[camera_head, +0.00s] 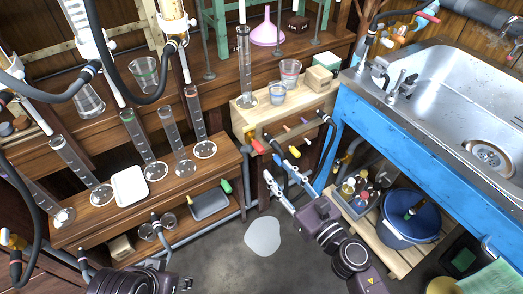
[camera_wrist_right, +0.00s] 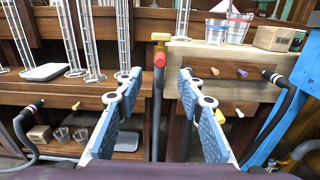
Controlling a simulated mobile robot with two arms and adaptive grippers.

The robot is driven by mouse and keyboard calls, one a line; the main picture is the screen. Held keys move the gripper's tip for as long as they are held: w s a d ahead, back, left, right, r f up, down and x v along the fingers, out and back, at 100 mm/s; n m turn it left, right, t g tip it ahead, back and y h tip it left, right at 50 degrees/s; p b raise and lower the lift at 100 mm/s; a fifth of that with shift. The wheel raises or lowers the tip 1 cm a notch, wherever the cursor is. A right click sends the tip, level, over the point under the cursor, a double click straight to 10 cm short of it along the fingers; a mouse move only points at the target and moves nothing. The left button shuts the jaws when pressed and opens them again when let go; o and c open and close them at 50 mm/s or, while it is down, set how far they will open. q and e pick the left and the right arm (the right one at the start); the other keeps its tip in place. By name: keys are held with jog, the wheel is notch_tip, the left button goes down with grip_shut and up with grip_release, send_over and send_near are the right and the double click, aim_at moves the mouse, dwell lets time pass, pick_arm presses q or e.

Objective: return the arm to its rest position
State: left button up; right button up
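My right gripper (camera_head: 281,172) reaches up from the lower right in the head view, in front of the wooden drawer unit. In the right wrist view its two blue-padded fingers (camera_wrist_right: 160,80) stand well apart with nothing between them. A pipe with a red-ended yellow valve (camera_wrist_right: 160,58) shows beyond the gap. The dark wrist of my left arm (camera_head: 120,281) shows at the bottom left of the head view; its fingers cannot be made out clearly.
A low wooden shelf holds several glass cylinders and a white tray (camera_head: 130,186). A tall cylinder (camera_head: 245,70) and beakers (camera_head: 290,72) stand on the drawer unit (camera_head: 262,112). A blue bench with a metal sink (camera_head: 455,90) is at right, a blue bucket (camera_head: 402,232) below it.

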jog(key=shift+v, duration=1.9)
